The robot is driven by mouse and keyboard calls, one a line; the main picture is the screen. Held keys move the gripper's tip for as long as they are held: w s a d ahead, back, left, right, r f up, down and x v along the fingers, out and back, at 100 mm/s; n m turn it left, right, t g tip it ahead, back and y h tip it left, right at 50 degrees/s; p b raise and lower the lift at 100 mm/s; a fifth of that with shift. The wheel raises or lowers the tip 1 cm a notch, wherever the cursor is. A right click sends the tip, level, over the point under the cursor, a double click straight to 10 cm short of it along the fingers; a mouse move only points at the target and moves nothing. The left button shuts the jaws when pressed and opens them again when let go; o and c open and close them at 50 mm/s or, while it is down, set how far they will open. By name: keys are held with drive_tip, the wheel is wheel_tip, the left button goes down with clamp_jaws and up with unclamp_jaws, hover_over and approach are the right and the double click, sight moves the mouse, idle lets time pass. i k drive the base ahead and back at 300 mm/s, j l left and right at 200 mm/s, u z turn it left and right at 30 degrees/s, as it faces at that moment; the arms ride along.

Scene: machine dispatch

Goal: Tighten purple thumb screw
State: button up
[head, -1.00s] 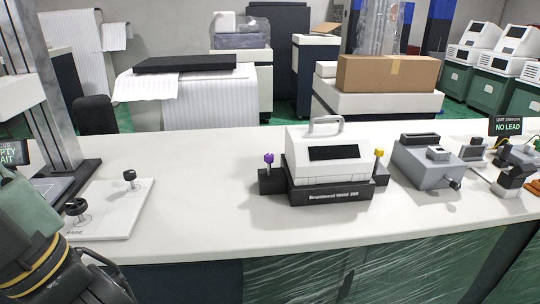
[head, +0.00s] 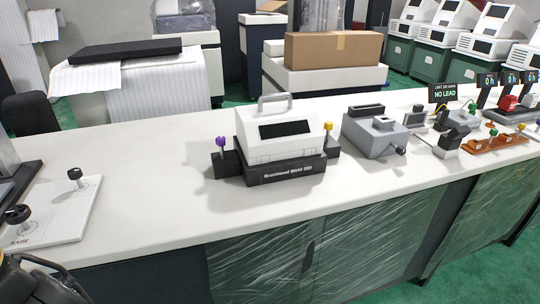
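The purple thumb screw (head: 221,143) stands upright on a black block (head: 225,163) at the left side of a white machine (head: 279,133) with a handle on top. The machine sits in a black base (head: 286,172) with white lettering on the counter. A yellow thumb screw (head: 328,128) stands on the opposite, right side of the machine. Whether the purple screw is loose or tight cannot be told. A dark part of my own body shows at the lower left corner. My gripper cannot be made out in the head view.
A white plate (head: 58,215) with black knobs lies at the left of the counter (head: 150,190). A grey device (head: 375,135) stands right of the machine, with smaller devices and a "NO LEAD" sign (head: 446,92) beyond. The counter before the machine is clear.

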sight(220, 141)
drive_tip(key=i+j+u, duration=0.1)
drive_tip(key=j+u, duration=0.2)
drive_tip(key=u, duration=0.15)
drive_tip(key=i+j+u, duration=0.1)
drive_tip(key=i, duration=0.85)
